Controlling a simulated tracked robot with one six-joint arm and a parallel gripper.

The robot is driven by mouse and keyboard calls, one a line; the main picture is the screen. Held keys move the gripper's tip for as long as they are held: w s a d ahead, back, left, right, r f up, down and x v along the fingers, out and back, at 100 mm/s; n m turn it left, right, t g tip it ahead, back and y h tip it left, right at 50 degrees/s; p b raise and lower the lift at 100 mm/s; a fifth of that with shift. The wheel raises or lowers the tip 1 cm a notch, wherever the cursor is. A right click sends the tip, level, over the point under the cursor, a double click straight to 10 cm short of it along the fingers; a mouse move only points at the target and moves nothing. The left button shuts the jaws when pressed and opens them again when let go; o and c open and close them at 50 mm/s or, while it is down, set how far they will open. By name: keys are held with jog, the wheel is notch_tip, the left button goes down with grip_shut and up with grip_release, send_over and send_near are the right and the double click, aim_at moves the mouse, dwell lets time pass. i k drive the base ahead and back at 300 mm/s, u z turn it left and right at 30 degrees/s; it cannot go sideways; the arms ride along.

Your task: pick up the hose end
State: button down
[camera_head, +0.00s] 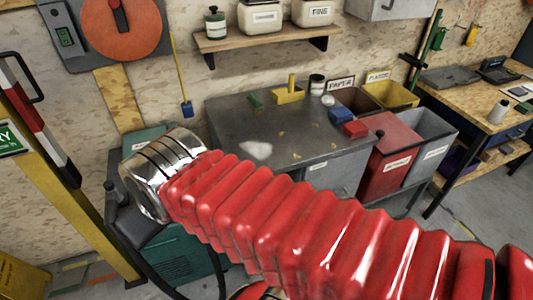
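A red ribbed sleeve, which looks like my arm, crosses the picture from the lower right to the middle left. It ends in a shiny metal cylinder (165,172) with dark grooves. No gripper fingers show, so I cannot see what they hold or touch. A thin black hose (152,275) curves down at the lower left, beside a dark green machine (180,255). A dark upright piece (111,198) stands just left of the metal cylinder; I cannot tell whether it is the hose end. The arm covers part of this area.
A wooden workbench (460,95) is at far right. A yellow post (75,215) rises at left. Grey floor (490,205) shows at right.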

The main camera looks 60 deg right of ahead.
aim_at(122, 198)
jog(key=u, duration=0.15)
jog(key=k, duration=0.1)
jog(key=z, duration=2.5)
jog(key=k, duration=0.7)
jog(key=u, duration=0.95)
jog(key=i, duration=0.9)
jog(key=u, duration=0.05)
